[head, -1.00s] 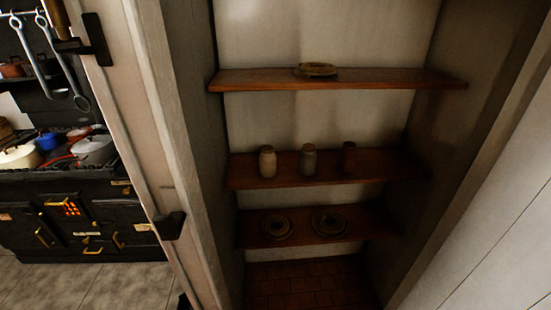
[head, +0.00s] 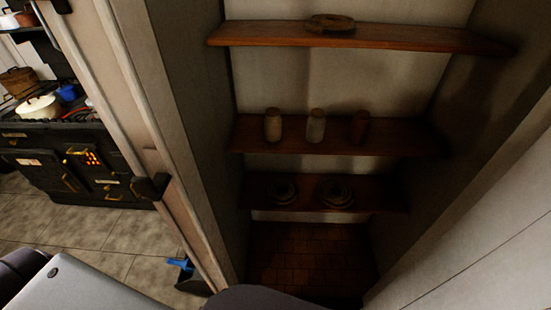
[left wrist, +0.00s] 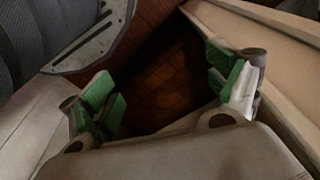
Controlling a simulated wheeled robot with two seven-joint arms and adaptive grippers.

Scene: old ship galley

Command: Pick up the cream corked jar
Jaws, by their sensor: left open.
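The cream corked jar (head: 272,126) stands upright at the left end of the middle shelf (head: 400,140) in the head view. A greyish jar (head: 316,126) stands just to its right, and a dark brown jar (head: 359,128) stands further right. My left gripper (left wrist: 168,85) shows in the left wrist view with its green-padded fingers spread apart and nothing between them. The jars do not show in the left wrist view. My right gripper is in neither view.
The shelves sit in a narrow alcove between a door frame (head: 180,210) and a pale right wall (head: 480,230). The top shelf (head: 420,38) holds a flat round item (head: 331,23). The lower shelf (head: 385,196) holds stacked plates (head: 336,193). A black stove (head: 80,160) stands left.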

